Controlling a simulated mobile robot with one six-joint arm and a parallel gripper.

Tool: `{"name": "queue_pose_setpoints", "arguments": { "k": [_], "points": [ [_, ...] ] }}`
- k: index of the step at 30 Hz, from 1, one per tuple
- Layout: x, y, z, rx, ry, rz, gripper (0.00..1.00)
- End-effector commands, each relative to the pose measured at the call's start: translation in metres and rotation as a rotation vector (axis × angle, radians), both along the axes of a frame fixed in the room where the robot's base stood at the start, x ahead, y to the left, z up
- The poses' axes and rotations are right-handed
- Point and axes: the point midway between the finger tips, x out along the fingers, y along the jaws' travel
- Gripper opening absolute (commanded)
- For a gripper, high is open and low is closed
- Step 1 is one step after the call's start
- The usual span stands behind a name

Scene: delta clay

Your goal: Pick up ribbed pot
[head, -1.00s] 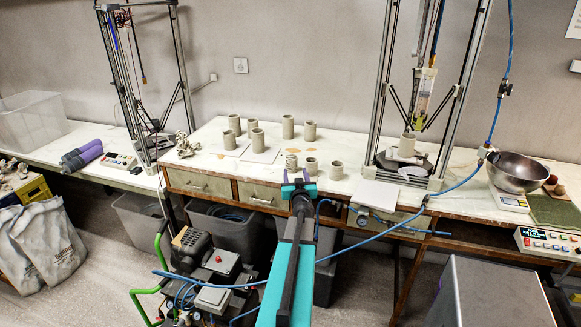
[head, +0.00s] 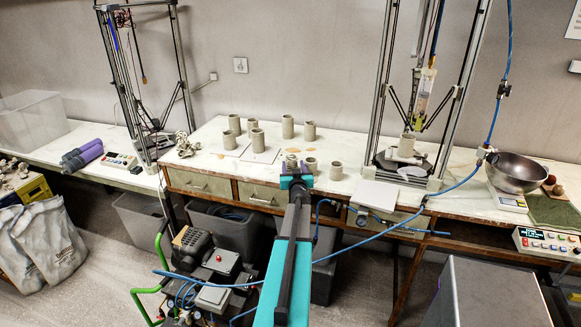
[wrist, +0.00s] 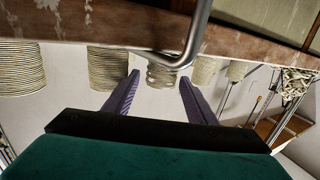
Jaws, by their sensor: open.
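The ribbed pot (head: 291,159) is a small grey clay pot with coarse rings. It stands near the front edge of the white bench top, its lower part hidden by my gripper (head: 295,171) in the head view. In the wrist view, which is upside down, the ribbed pot (wrist: 162,76) appears between the two purple fingers of my gripper (wrist: 159,78), beyond their tips. The fingers are apart and hold nothing. I cannot tell the exact gap to the pot.
Two small pots (head: 310,165) (head: 336,171) stand just right of it, with several taller pots (head: 288,127) behind. A drawer handle (wrist: 192,40) and the wooden bench edge (wrist: 90,22) are close in the wrist view. A printer frame (head: 455,100) stands to the right.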

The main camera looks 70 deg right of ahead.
Motion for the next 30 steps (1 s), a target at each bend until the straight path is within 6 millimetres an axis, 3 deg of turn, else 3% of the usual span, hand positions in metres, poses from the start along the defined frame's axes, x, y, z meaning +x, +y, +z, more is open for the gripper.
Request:
{"name": "queue_pose_setpoints", "arguments": {
  "k": [13,30],
  "points": [
    [0.003,-0.004,0.000,0.000,0.000,0.000,0.51],
    [0.024,-0.041,-0.001,0.000,0.000,0.000,0.51]
  ]
}}
